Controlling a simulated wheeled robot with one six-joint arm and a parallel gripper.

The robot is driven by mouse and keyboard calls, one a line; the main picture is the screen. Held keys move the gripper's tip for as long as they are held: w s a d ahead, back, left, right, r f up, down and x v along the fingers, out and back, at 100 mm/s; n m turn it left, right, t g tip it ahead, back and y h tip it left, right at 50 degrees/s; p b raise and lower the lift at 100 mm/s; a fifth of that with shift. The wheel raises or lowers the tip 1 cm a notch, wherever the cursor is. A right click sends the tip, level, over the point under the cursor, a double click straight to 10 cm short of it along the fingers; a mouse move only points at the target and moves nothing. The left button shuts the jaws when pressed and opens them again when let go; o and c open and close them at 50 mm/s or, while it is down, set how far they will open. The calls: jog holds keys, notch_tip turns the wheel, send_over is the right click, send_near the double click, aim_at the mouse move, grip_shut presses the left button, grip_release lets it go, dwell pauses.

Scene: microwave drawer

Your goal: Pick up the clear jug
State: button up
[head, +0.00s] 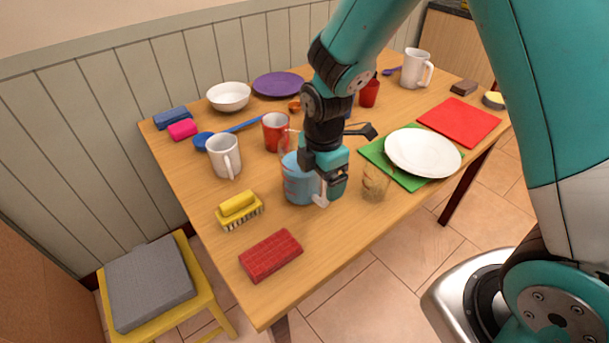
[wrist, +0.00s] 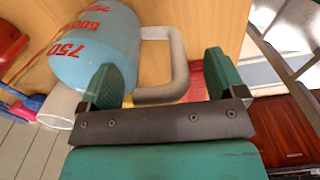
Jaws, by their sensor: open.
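The clear jug (head: 296,188) stands on the table, bluish with red markings. My gripper (head: 322,185) is at its right side in the head view and hides part of it. In the wrist view the jug (wrist: 95,45) shows red numbers such as 750, and its pale handle (wrist: 178,65) lies between the spread fingers of my gripper (wrist: 163,78). The left finger overlaps the jug's body in the picture. The right finger is apart from the handle, with a gap showing.
A clear glass (head: 376,184) stands just right of my gripper, beside a green board with a white plate (head: 423,152). A red brick (head: 270,255) and yellow brush (head: 239,209) lie in front and left. A white mug (head: 224,157) and red mug (head: 275,132) stand behind.

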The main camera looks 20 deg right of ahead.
jog(key=shift+f, duration=0.25)
jog(key=c, duration=1.5)
jog(key=shift+r, duration=0.1)
jog(key=shift+c, duration=0.2)
